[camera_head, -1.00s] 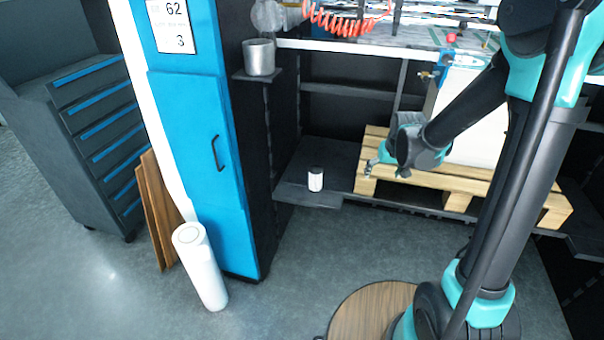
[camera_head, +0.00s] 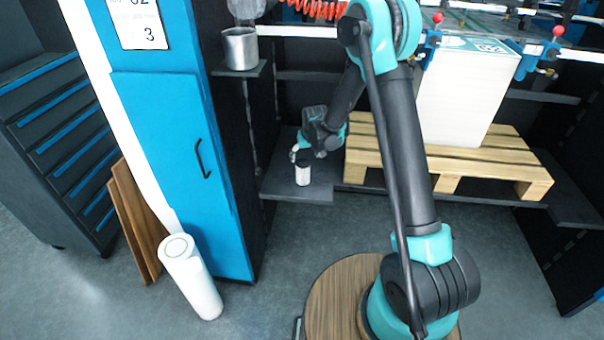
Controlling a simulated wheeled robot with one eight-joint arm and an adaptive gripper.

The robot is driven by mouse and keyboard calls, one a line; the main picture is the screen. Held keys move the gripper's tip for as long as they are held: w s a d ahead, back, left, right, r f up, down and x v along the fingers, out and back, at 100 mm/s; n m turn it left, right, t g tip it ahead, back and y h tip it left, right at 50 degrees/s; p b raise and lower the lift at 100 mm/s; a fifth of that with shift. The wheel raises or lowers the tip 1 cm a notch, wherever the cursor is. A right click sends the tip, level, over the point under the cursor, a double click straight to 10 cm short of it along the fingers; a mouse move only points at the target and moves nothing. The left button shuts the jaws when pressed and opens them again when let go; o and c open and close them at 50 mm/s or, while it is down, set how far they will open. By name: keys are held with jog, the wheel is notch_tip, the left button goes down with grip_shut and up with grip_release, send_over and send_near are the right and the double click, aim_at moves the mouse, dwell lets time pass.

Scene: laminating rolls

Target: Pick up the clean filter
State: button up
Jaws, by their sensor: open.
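The clean filter, a small white cylinder with a dark top (camera_head: 303,174), stands upright on a low dark shelf (camera_head: 298,194) to the right of the blue cabinet. My gripper (camera_head: 302,158) is at the filter's upper end, with my arm reaching in from the right. It is open. The fingers are small and partly merge with the filter's dark top, so I cannot tell whether they are around it or just above it.
A wooden pallet (camera_head: 440,172) with a white stack (camera_head: 465,95) stands to the right. A metal cup (camera_head: 240,48) sits on a small ledge above. The blue cabinet (camera_head: 165,130) is at left, with a white roll (camera_head: 191,278) and brown boards (camera_head: 133,222) on the floor.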

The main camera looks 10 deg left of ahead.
aim_at(302, 169)
jog(key=x, duration=1.2)
jog(key=shift+d+f, duration=0.15)
jog(key=shift+f, duration=0.15)
jog(key=c, duration=1.3)
jog(key=shift+r, duration=0.1)
